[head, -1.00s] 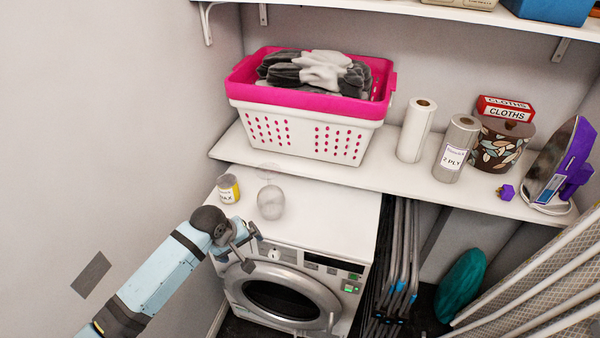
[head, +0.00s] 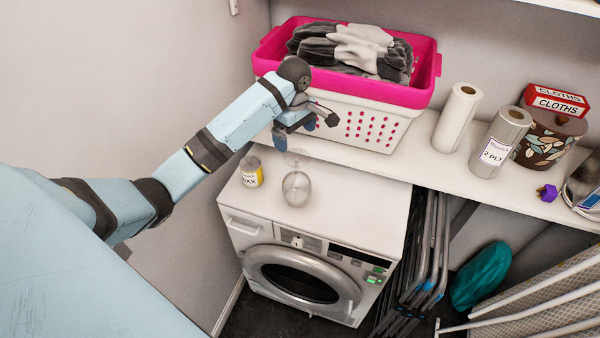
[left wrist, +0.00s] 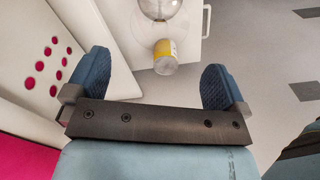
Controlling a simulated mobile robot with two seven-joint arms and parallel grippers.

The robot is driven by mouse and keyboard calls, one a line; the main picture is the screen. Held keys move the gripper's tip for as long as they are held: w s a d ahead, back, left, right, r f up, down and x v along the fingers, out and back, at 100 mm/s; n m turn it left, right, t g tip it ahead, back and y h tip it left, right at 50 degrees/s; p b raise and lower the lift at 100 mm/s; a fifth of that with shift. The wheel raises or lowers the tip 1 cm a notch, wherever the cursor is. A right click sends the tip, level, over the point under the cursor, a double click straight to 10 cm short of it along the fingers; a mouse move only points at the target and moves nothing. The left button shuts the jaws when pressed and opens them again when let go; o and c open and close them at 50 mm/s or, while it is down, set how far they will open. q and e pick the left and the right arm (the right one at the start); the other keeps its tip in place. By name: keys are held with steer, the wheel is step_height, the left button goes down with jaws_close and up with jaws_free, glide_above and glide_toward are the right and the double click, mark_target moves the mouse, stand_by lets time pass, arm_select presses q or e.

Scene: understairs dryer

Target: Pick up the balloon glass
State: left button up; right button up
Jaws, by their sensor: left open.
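The clear balloon glass (head: 296,188) is on the white top of the dryer. Its round bowl is low and a faint disc shows above it, so it appears upside down, though the clear glass makes this hard to be sure of. My left gripper (head: 296,132) is open and empty, above and behind the glass, close in front of the laundry basket. In the left wrist view the glass (left wrist: 160,10) is at the top edge, partly cut off, beyond the spread fingers (left wrist: 158,82). My right gripper is not in view.
A yellow-labelled wax jar (head: 251,171) stands just left of the glass. The pink and white laundry basket (head: 365,122) is on the shelf behind. Paper rolls (head: 456,118) stand farther right. The dryer top (head: 365,205) is clear to the glass's right.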

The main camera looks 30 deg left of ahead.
mark_target(296, 157)
arm_select(q)
step_height(296, 157, down, 5)
steer(key=shift+a+f, duration=0.1)
steer(key=shift+f, duration=0.1)
steer(key=f+p, duration=0.1)
steer(key=f, duration=0.1)
steer(key=f+p, duration=0.1)
steer(key=f, duration=0.1)
steer(key=shift+d+f, duration=0.2)
steer(key=shift+f, duration=0.4)
steer(key=c, duration=1.2)
